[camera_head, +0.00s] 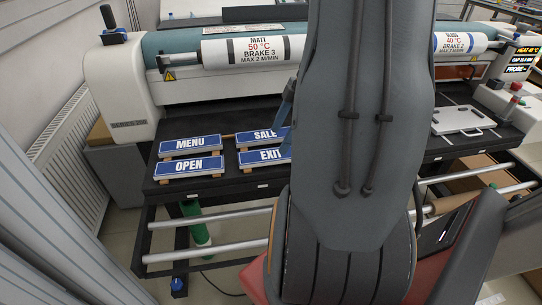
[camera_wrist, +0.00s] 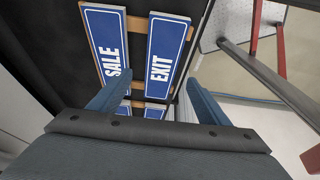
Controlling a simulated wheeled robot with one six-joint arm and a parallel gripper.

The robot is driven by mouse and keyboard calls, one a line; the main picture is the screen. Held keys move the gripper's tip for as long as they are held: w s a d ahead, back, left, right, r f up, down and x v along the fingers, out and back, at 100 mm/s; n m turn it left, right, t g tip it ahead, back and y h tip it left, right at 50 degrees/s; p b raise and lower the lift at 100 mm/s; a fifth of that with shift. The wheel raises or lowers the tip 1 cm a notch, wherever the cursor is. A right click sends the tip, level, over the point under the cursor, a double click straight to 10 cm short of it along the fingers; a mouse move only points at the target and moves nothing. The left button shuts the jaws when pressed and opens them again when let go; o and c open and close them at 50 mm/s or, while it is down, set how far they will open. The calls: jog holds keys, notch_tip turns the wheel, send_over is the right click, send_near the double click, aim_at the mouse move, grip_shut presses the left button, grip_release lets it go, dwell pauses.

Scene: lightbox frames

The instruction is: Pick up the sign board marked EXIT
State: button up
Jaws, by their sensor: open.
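The EXIT sign board (camera_head: 260,156) is a blue plate with white letters and a white border, lying on the black table in the head view. My arm hides its right end there. In the wrist view the EXIT board (camera_wrist: 167,50) lies ahead of my gripper (camera_wrist: 158,79). The two blue fingers are spread, one on each side of the board's line, and nothing is held. Whether they are level with the board or above it, I cannot tell. Part of my gripper shows beside my arm in the head view, near the SALE board (camera_head: 258,136).
The MENU board (camera_head: 190,145) and OPEN board (camera_head: 190,167) lie to the left. SALE (camera_wrist: 110,50) is close beside EXIT in the wrist view. Wooden strips (camera_wrist: 137,24) run under the boards. A laminator roller (camera_head: 250,50) stands behind; a white plate (camera_head: 462,120) lies at right.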

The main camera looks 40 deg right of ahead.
aim_at(272, 154)
jog(key=shift+p+x, duration=1)
jog(key=shift+x, duration=1.85)
jog(key=shift+s, duration=0.1)
jog(key=c, duration=1.2)
